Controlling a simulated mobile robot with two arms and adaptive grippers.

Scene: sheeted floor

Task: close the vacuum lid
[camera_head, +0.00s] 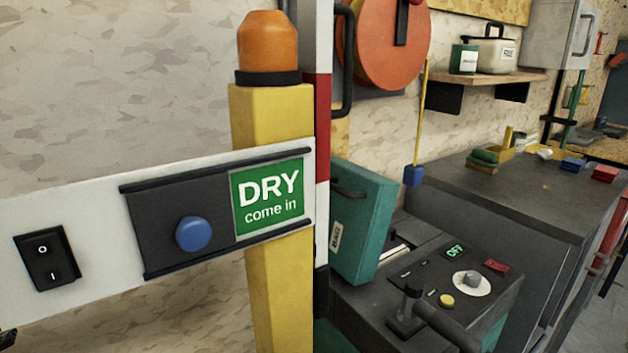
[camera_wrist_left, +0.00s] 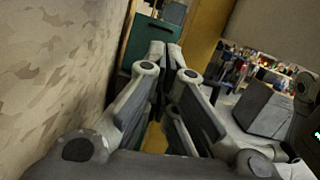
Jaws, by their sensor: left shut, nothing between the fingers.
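The vacuum lid (camera_head: 362,225) is a teal slab with a dark handle and a label. It stands raised, nearly upright, at the back of the dark machine (camera_head: 415,290) in the head view. The machine's top has a display reading OFF, a round knob, a yellow button, a red switch and a black lever. In the left wrist view my left gripper (camera_wrist_left: 165,50) is shut and empty. Its fingertips point towards a teal surface (camera_wrist_left: 143,42), likely the lid; I cannot tell whether they touch. My right gripper is not in view.
A white panel (camera_head: 90,265) with a DRY sign, blue knob and black switch crosses the left foreground. A yellow post (camera_head: 282,300) with an orange cap stands behind it. A dark cabinet (camera_head: 520,200) with small coloured items is right of the machine. A wall is close on the left.

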